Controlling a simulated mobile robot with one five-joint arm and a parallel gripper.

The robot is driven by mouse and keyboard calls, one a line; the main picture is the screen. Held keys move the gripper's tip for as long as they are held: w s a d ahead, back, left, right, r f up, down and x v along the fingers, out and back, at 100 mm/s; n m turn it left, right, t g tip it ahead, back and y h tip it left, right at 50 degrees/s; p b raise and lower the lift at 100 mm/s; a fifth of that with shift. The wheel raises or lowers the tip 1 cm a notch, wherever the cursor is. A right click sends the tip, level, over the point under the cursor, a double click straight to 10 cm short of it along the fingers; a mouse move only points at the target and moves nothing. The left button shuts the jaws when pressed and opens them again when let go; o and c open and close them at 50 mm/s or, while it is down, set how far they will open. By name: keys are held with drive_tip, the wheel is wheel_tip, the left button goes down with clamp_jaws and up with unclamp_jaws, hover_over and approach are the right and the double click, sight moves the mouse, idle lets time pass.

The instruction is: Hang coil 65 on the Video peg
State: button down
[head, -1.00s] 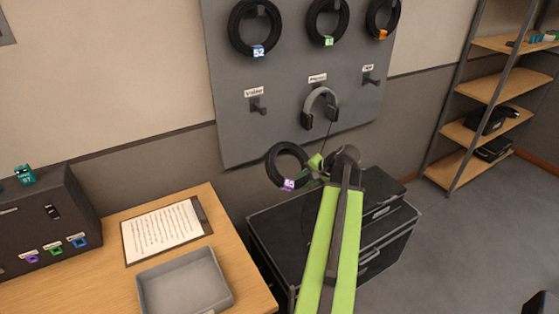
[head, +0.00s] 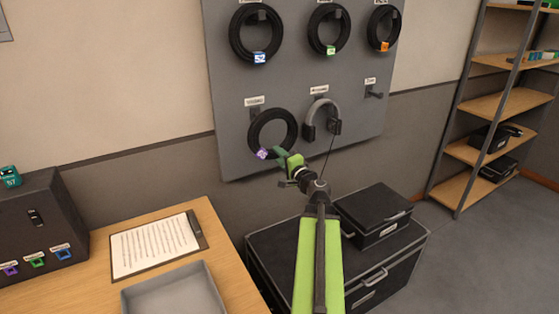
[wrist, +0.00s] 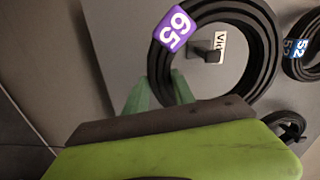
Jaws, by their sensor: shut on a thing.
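Coil 65 is a black cable coil (head: 293,129) with a purple tag (head: 263,153); in the wrist view its tag (wrist: 174,29) reads 65. My gripper (head: 281,154) is shut on the coil's lower right rim, and its fingers (wrist: 158,92) also show in the wrist view. The coil is held up in front of the grey board. The Video peg (wrist: 208,55), under its label (wrist: 218,45), shows through the coil's opening in the wrist view. In the head view the coil hides most of the peg below the Video label (head: 254,101). I cannot tell whether the coil touches the peg.
Headphones (head: 322,113) hang right of the coil, with a bare peg (head: 374,95) farther right. Coil 52 (head: 257,14) and two other coils hang above. Black cases (head: 372,222) stand below the board. A wooden desk (head: 98,291) with a tray (head: 172,297) is at the left.

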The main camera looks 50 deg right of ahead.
drive_tip(key=f+b+x, duration=0.2)
drive_tip(key=x, duration=0.9)
drive_tip(key=shift+f, duration=0.35)
drive_tip(key=shift+w, duration=0.1)
idle(0.5)
drive_tip(key=c, duration=1)
unclamp_jaws()
drive_tip(key=shift+o, duration=0.2)
drive_tip(key=shift+a, duration=0.1)
